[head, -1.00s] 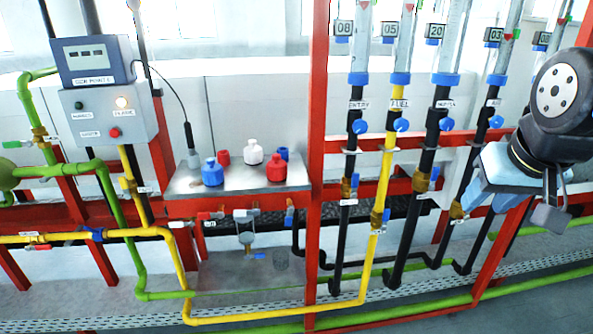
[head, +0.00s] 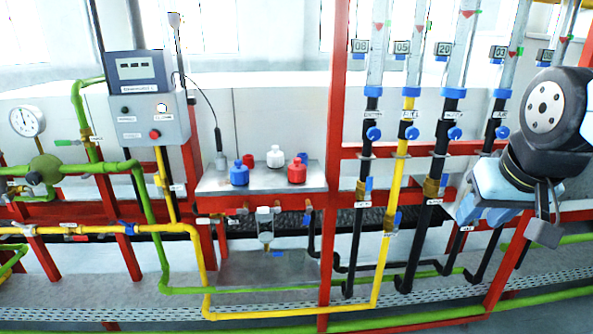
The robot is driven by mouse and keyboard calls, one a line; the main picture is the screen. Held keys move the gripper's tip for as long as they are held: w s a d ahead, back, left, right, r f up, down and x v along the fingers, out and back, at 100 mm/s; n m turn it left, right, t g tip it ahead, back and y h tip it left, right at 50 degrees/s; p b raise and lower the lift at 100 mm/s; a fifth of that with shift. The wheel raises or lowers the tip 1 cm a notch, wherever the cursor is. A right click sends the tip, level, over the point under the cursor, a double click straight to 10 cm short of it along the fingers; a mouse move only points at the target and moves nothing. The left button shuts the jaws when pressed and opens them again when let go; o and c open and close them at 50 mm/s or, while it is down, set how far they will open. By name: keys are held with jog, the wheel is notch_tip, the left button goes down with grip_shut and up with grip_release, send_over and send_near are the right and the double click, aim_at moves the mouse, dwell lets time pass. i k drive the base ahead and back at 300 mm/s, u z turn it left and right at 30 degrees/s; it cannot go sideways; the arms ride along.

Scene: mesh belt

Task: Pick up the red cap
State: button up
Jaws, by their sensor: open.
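A red cap-like piece (head: 297,173) with a narrow top stands at the front right of a small grey metal shelf (head: 215,184). A second, smaller red piece (head: 248,160) stands behind, at the back left, partly hidden by a blue piece. I cannot tell which of the two is the named cap. My gripper (head: 545,218) hangs at the far right, in front of the pipes, well apart from the shelf. Its dark fingers are open and no object shows between them.
A blue piece (head: 239,173), a white piece (head: 275,157) and another blue piece (head: 302,158) share the shelf. A red upright post (head: 338,120) and several vertical pipes stand between shelf and gripper. A control box (head: 150,118) and round gauge (head: 27,121) are at left.

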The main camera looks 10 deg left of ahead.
aim_at(298, 172)
jog(key=i, duration=0.85)
jog(key=z, duration=0.05)
